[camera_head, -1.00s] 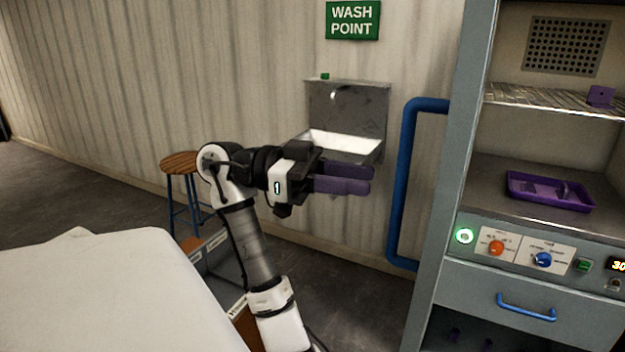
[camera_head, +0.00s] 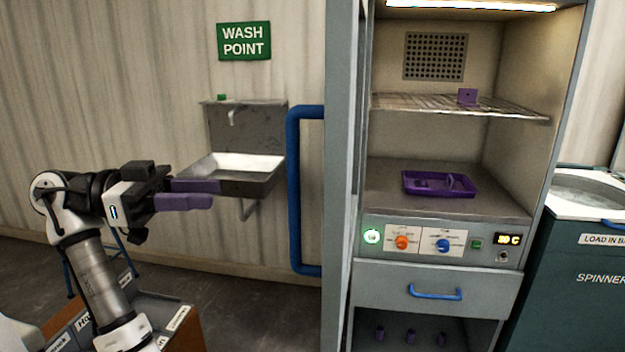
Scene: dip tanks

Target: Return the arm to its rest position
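My gripper (camera_head: 217,194) is at the left of the view, at the end of my raised, bent arm. It points to the right, and its two purple fingers are apart with a gap between them. Nothing shows between the fingers. It appears in front of the wall sink (camera_head: 240,172), overlapping its lower left edge in the picture; I cannot tell the distance between them.
A grey cabinet with blue handle (camera_head: 307,190) stands right of my arm. Inside are a wire shelf (camera_head: 420,102) with a purple bracket (camera_head: 467,97) and a purple tray (camera_head: 438,194). A spinner (camera_head: 585,265) stands far right. A box (camera_head: 180,318) is below my arm.

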